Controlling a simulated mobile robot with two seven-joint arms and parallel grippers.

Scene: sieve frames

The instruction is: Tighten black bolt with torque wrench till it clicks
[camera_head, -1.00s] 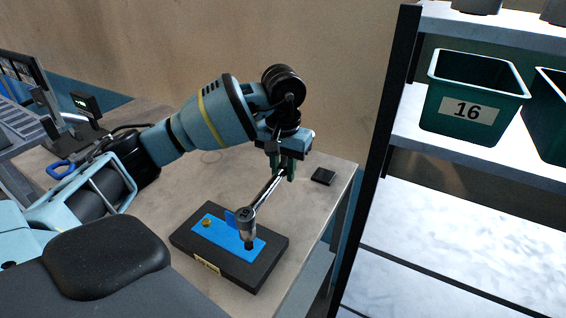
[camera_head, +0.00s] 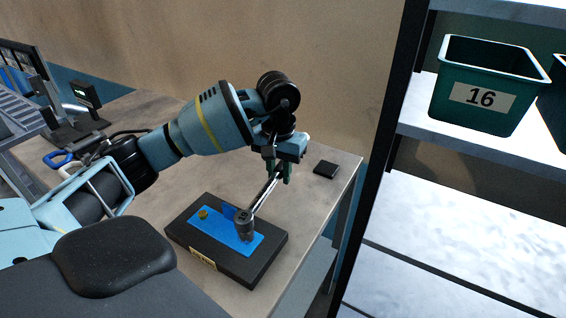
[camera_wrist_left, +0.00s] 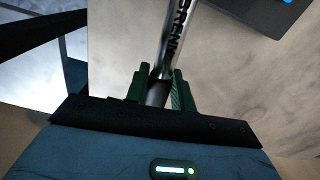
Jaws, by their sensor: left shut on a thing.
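My left gripper (camera_head: 279,172) is shut on the handle of the torque wrench (camera_head: 265,192). In the left wrist view the wrench shaft (camera_wrist_left: 176,45) runs up from between the green fingers (camera_wrist_left: 160,88). The wrench slants down to the left, and its head with socket (camera_head: 244,224) is over the right end of a blue plate (camera_head: 224,228). The black bolt is hidden under the socket, and I cannot tell how the socket sits on it. A brass-coloured bolt (camera_head: 203,212) is at the plate's left end. The plate lies on a black block (camera_head: 262,258). My right gripper is not in view.
A small flat black box (camera_head: 326,168) lies on the table (camera_head: 150,112) behind the gripper. A shelf rack (camera_head: 452,232) with a green bin marked 16 (camera_head: 492,82) stands at the right. A device with a small display (camera_head: 84,96) is at the far left.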

